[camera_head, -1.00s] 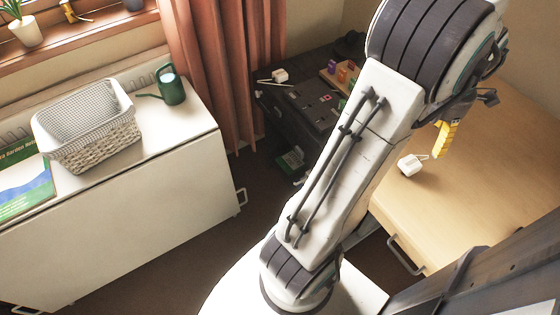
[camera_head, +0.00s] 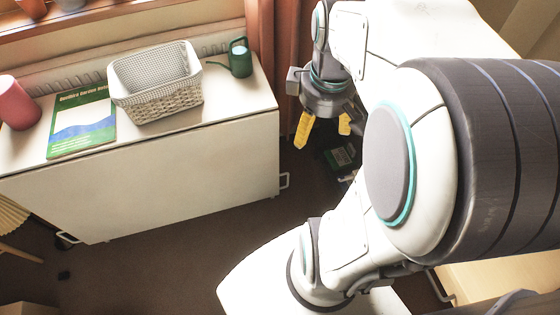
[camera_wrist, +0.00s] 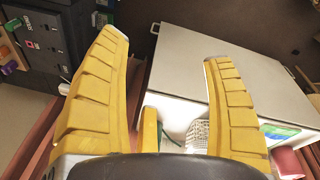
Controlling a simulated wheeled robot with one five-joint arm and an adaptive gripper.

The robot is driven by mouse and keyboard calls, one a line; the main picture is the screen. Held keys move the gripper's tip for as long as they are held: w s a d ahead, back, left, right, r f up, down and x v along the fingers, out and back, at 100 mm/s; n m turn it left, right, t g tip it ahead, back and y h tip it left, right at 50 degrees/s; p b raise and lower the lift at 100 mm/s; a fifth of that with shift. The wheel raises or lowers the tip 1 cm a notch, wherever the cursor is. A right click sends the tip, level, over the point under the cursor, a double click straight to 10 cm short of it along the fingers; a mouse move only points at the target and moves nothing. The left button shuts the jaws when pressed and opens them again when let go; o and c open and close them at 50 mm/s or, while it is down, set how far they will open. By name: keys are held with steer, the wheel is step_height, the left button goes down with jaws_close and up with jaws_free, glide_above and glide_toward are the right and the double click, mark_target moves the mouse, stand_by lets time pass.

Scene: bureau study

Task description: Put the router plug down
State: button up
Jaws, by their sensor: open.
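My gripper (camera_head: 323,136) hangs in the upper middle of the head view, its yellow fingers apart with nothing between them. In the wrist view the gripper (camera_wrist: 163,48) is also open and empty, in front of the white cabinet. No router plug can be made out for certain. A small white thing (camera_wrist: 63,89) shows partly behind the left finger, beside the dark cabinet; I cannot tell whether it is a plug. My arm hides most of the dark cabinet and wooden desk in the head view.
The white cabinet (camera_head: 200,170) carries a woven basket (camera_head: 158,92), a green watering can (camera_head: 239,58), a book (camera_head: 82,122) and a pink pot (camera_head: 18,103). The dark cabinet (camera_wrist: 48,40) bears sockets. A curtain (camera_head: 285,40) hangs behind.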

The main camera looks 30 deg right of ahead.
steer(key=s+a+f+m+y, duration=0.1)
steer(key=s+a+m, duration=0.2)
steer(key=a, duration=0.8)
steer(key=shift+s+a+f+t, duration=0.15)
steer(key=shift+s+f+t, duration=0.1)
steer(key=shift+t, duration=0.15)
